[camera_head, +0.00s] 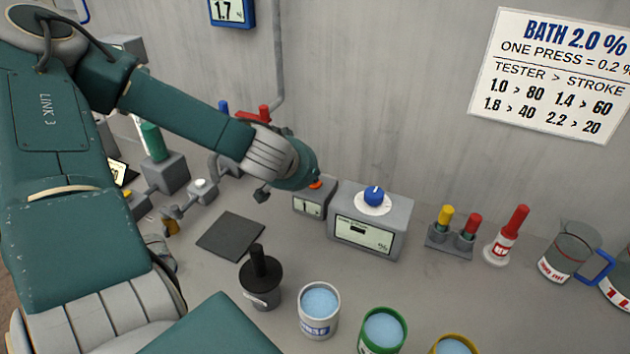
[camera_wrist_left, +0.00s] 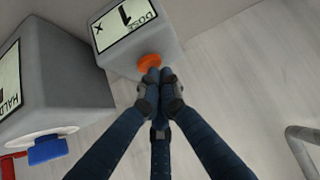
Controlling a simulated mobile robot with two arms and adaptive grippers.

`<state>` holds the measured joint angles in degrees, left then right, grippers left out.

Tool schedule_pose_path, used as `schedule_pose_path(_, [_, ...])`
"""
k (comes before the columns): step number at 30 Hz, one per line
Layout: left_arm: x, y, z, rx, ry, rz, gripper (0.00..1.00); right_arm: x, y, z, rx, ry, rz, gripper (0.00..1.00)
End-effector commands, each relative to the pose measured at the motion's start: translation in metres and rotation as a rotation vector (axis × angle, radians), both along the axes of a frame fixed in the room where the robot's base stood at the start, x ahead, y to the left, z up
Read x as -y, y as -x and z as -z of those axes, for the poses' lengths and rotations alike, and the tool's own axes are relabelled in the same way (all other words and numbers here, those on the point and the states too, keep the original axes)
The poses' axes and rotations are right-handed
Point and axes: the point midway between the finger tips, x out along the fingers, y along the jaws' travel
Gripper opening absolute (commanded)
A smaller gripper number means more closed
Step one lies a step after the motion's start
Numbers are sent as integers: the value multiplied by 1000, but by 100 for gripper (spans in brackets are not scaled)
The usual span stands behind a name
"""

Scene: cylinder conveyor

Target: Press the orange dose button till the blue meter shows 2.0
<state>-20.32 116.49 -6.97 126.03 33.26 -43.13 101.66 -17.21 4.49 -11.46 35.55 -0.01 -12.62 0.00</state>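The orange dose button (camera_head: 315,184) sits on a small grey dose box (camera_head: 309,205) with a pale display. In the left wrist view the button (camera_wrist_left: 149,62) is just beyond my left gripper (camera_wrist_left: 159,76). Its dark blue fingers are drawn together with nothing between them, and the tips overlap the button's lower edge; I cannot tell whether they touch it. The box display there (camera_wrist_left: 124,22) reads "DOSE" with a 1. The blue meter (camera_head: 231,12), on the wall at the top, shows 1.7. My right gripper is not in view.
Right of the dose box stands a grey box (camera_head: 400,215) with a blue knob (camera_head: 374,194) and screen. Cups of blue liquid (camera_head: 319,303) and a black-handled pot (camera_head: 261,290) stand in front. A wall sign (camera_head: 555,75) reads "BATH 2.0 %, one press = 0.2 %".

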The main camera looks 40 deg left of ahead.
Motion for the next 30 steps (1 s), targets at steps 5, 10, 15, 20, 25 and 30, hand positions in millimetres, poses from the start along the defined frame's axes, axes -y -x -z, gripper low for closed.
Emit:
schedule_pose_path(5, [0, 1, -4, -1, 2, 0, 0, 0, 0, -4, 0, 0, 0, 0])
schedule_pose_path(10, [0, 0, -14, 0, 1, 1, 0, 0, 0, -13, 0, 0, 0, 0])
schedule_pose_path(15, [1, 0, -18, -1, 1, 1, 0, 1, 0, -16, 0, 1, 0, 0])
schedule_pose_path(20, [0, 0, -17, -1, 0, 1, 0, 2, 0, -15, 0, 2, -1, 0])
schedule_pose_path(25, [0, 0, -20, -1, 1, 1, 0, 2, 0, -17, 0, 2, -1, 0])
schedule_pose_path(30, [0, 0, -35, 0, 1, 0, 0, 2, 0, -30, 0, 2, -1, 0])
